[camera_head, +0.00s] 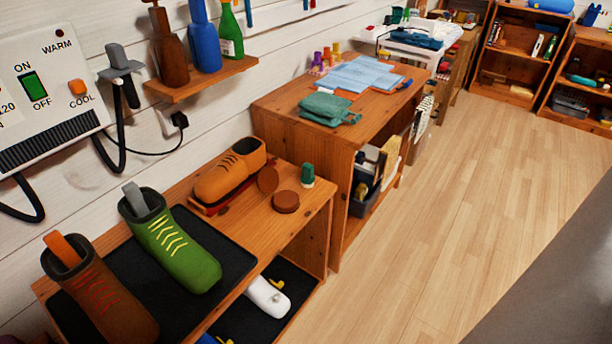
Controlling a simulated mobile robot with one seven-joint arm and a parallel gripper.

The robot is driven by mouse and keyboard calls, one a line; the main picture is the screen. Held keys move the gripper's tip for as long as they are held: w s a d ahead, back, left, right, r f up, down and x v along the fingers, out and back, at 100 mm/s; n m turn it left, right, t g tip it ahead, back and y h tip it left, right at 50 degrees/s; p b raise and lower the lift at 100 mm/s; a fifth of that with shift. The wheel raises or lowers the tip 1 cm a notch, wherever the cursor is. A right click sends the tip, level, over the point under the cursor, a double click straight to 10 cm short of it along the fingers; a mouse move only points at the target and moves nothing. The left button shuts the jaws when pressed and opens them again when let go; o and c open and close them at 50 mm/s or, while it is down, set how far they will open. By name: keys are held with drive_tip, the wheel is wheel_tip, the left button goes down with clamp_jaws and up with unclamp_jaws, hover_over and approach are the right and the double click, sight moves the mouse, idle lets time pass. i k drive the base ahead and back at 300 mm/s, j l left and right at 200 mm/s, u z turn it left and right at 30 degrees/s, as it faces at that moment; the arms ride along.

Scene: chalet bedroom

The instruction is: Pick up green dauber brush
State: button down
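A small green upright thing (307,174), which looks like the green dauber brush, stands on the wooden shoe bench (316,196) near its back right corner. It is just behind a round brown tin (286,201). A second round brown piece (268,179), perhaps the lid, stands tilted beside an orange-brown shoe. Its bristles cannot be made out at this size. My gripper is not in view.
An orange-brown shoe (231,171) stands left of the tins. A green shoe (172,243) and a brown shoe (98,293) stand on a black mat (229,256). A taller table (270,102) rises close behind the brush. Open floor (450,210) lies right.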

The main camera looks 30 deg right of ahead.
sight(307, 178)
drive_tip(key=i+j+z, duration=0.1)
drive_tip(key=z, duration=0.3)
drive_tip(key=i+j+z, duration=0.2)
drive_tip(key=z, duration=0.25)
drive_tip(key=i, duration=0.5)
